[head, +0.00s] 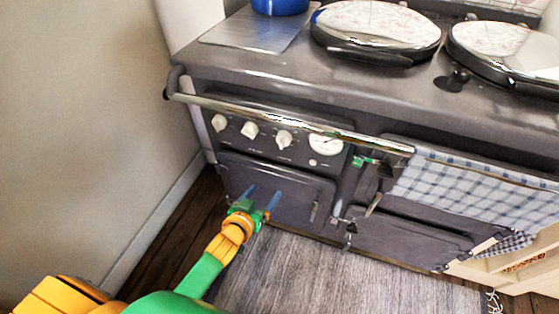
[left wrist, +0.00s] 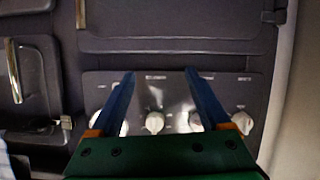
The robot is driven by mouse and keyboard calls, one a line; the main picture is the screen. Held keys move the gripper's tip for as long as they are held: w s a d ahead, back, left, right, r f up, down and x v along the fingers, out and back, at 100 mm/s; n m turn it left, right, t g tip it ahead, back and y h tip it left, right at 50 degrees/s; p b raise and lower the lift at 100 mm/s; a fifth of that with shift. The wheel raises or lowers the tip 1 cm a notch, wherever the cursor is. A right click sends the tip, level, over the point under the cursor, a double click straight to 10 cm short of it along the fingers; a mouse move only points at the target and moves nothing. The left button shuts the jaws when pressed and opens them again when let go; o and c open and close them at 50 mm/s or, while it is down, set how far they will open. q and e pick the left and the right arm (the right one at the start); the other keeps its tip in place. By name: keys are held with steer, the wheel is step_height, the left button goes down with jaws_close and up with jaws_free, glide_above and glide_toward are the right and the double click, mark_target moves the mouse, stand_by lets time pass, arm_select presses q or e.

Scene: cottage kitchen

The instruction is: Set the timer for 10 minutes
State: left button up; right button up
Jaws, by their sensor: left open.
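The dark range cooker's control panel (head: 270,137) carries three pale knobs: a left one (head: 219,122), a middle one (head: 250,129) and a right one (head: 284,137). A round white dial (head: 325,144) is to their right. I cannot read which is the timer. My left gripper (head: 262,198) is open and empty, in front of the door below the panel. In the left wrist view the panel appears upside down; the right knob (left wrist: 155,122) and middle knob (left wrist: 195,121) show between the blue fingers (left wrist: 160,80). My right gripper is not in view.
A chrome rail (head: 290,122) runs across the cooker front above the knobs, with a blue checked towel (head: 475,190) on its right part. Two round hob lids (head: 375,28) and a blue pot (head: 280,5) are on top. A wall stands left; a grey rug (head: 330,275) lies below.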

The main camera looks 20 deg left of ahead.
mark_target(280, 144)
arm_select(q)
steer(key=w+r+t+b, duration=0.1)
steer(key=w+r, duration=0.2)
steer(key=w+d+r+t+b, duration=0.1)
steer(key=w+r+t+b, duration=0.1)
steer(key=w+r, duration=0.1)
steer(key=w+r+t+b, duration=0.1)
steer(key=w+r, duration=0.2)
steer(key=r, duration=0.1)
steer(key=shift+w+d+r+n+h, duration=0.15)
steer(key=shift+w+d+n+h, duration=0.15)
steer(key=shift+w+n, duration=0.1)
steer(key=shift+w, duration=0.2)
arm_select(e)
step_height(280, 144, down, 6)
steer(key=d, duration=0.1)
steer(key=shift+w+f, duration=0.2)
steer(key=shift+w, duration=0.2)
arm_select(q)
steer(key=shift+c, duration=0.2)
jaws_close()
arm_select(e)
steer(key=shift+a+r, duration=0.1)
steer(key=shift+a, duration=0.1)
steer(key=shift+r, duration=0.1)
